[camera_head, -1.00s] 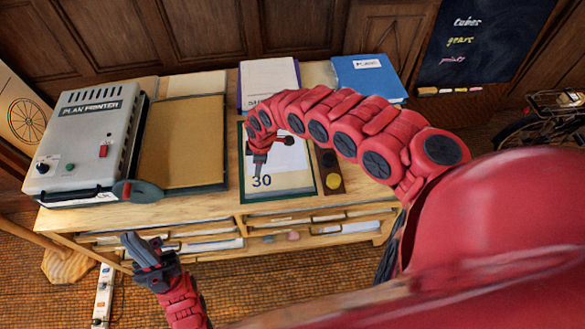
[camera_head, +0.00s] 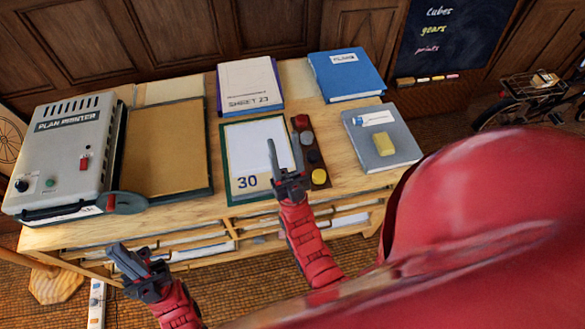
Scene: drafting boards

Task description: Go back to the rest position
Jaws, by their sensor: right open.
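My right gripper (camera_head: 284,140) is open and empty, with its two fingers apart. It shows in front of the white sheet marked 30 (camera_head: 241,147), its forearm coming up from below, past the table's front edge. My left gripper (camera_head: 118,252) is low at the left, in front of the table's drawers. Its fingers look close together, but I cannot tell if they are shut. I see nothing held in it.
The wooden table (camera_head: 205,228) bears a grey plan printer (camera_head: 62,150), a brown board (camera_head: 168,150), a purple-edged book (camera_head: 248,82), a blue book (camera_head: 346,74), a grey book (camera_head: 362,152) with a yellow block (camera_head: 383,144), and a button strip (camera_head: 312,158). A bicycle (camera_head: 530,88) stands right.

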